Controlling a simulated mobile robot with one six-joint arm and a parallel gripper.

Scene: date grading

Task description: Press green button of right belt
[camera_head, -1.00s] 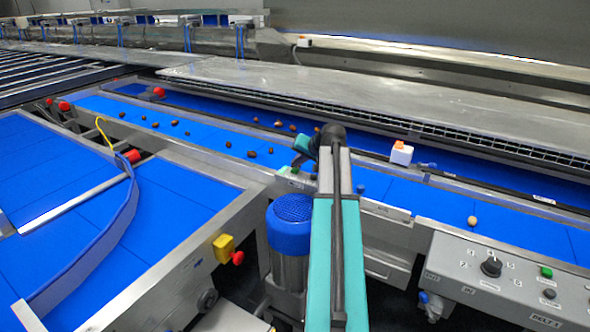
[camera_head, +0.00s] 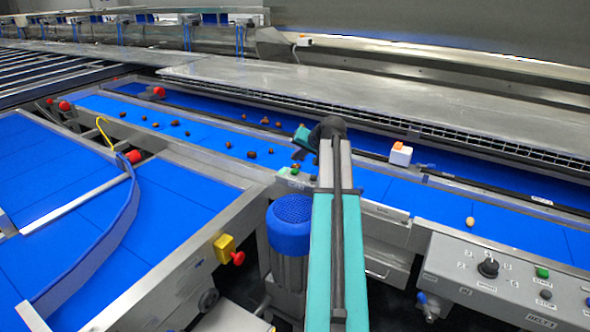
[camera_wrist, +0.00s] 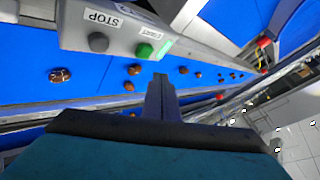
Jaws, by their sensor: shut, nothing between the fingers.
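In the wrist view a grey control box (camera_wrist: 125,22) carries a grey button labelled STOP (camera_wrist: 98,41) and a green button (camera_wrist: 144,50) with a label beside it. My gripper (camera_wrist: 160,80) is shut and empty, its tips just below the green button in the picture and apparently apart from it. In the head view my gripper (camera_head: 299,154) is over the blue belt (camera_head: 210,138), just above the small box with its green button (camera_head: 295,170). A larger panel (camera_head: 500,280) at the right, marked as a belt panel, has another green button (camera_head: 542,272) and a black knob (camera_head: 488,268).
Several brown dates (camera_head: 252,155) lie on the blue belt. A white box with an orange top (camera_head: 400,153) stands by the belt's far rail.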

